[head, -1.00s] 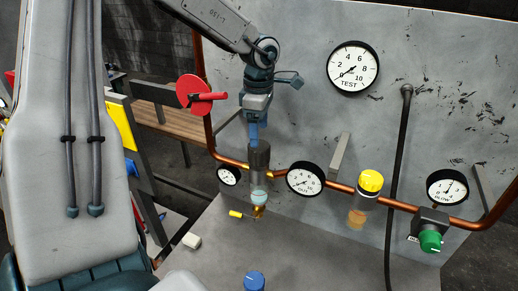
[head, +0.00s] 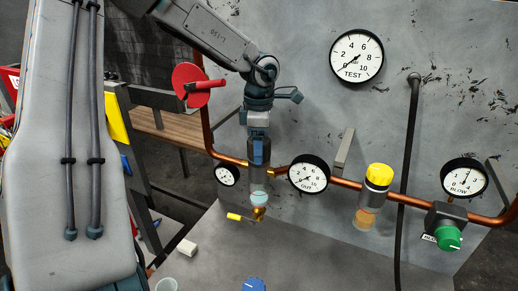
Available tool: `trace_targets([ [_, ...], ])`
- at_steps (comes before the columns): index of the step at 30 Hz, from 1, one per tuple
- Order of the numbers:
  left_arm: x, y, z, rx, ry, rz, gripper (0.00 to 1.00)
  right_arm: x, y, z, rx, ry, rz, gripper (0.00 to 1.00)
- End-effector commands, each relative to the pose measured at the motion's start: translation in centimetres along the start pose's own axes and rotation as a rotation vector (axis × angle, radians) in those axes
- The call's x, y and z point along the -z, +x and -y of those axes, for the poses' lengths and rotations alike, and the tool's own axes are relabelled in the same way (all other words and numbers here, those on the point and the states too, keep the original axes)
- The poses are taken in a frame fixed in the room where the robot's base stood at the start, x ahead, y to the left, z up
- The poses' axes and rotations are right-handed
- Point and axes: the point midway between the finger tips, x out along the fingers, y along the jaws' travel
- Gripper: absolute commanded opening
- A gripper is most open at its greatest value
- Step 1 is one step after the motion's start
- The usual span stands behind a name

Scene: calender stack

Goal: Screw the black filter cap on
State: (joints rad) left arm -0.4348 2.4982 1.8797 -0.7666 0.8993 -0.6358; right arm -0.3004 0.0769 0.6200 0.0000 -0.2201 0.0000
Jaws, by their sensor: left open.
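The black filter cap (head: 267,153) sits upright on top of the clear filter bowl (head: 258,184) in the copper pipe line. The bowl has pale blue contents and a brass fitting below. My left gripper (head: 258,157) points straight down over the cap. It is open, with a blue finger in front of the cap's side; its other finger is hidden. I cannot tell whether the fingers touch the cap, or whether its thread is seated. My right gripper is not in view.
A yellow-capped filter (head: 379,174), several gauges and a green knob (head: 447,238) line the copper pipe (head: 344,183) to the right. A red valve wheel (head: 188,88) stands left of the gripper. A white block (head: 187,247) and a blue knob (head: 254,285) are on the bench.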

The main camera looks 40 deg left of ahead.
Motion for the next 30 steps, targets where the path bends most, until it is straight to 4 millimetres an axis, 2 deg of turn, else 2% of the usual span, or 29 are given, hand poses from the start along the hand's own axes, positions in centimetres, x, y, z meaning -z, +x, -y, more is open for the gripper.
trace_targets([
  [7,0.0,0.01,0.0,0.0,0.0,0.0,0.73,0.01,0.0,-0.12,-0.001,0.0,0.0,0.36],
  [8,0.0,0.01,0.0,0.0,0.0,0.0,0.69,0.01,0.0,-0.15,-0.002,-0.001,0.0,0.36],
  [13,0.0,0.01,0.0,0.0,0.0,0.0,0.36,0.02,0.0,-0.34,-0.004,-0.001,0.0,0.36],
  [17,0.0,0.04,-0.01,0.0,0.018,0.0,0.35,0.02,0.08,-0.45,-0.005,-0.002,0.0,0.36],
  [24,0.0,0.02,-0.02,-0.001,0.185,0.0,0.35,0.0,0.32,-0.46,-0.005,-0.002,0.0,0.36],
  [30,0.0,-0.01,-0.02,-0.001,0.192,0.0,0.35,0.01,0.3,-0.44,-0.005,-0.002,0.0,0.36],
])
